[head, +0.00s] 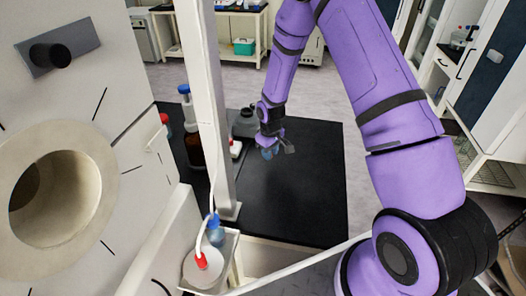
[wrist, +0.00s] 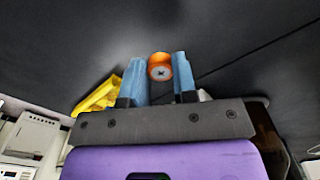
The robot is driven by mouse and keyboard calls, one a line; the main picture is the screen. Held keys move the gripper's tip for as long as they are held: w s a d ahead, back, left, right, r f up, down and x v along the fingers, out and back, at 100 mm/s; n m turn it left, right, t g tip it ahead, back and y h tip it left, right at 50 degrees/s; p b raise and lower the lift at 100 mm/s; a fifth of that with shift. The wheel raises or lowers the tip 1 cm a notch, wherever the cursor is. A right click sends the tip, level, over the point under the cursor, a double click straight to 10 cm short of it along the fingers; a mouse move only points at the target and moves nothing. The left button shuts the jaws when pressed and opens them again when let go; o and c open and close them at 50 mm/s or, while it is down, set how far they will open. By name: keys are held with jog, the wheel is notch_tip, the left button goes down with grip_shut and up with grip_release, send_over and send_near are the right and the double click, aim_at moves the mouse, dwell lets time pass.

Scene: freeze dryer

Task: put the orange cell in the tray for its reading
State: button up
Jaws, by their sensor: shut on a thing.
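My gripper (head: 270,151) is above the black bench top, towards its far part, with its blue fingers low in the head view. In the wrist view my gripper (wrist: 160,60) is shut on the orange cell (wrist: 160,67), a short orange cylinder with a pale end face marked with a dark cross. The cell sits between the blue fingertips. In the head view I cannot make out the cell. A yellow object (wrist: 97,98) lies behind the left finger in the wrist view; I cannot tell whether it is the tray.
A white post (head: 212,100) rises left of my gripper. A brown bottle (head: 194,150) and a dark grey vessel (head: 245,122) stand near it. The right of the black bench (head: 300,200) is clear.

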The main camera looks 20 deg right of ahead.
jog(key=w, duration=0.4)
jog(key=shift+w+d+f, duration=0.1)
jog(key=shift+w+f, duration=0.1)
jog(key=shift+w, duration=0.15)
jog(key=shift+w+f, duration=0.2)
jog(key=shift+f, duration=1.6)
jog(key=shift+f, duration=0.1)
jog(key=o, duration=0.7)
jog(key=shift+o, duration=0.2)
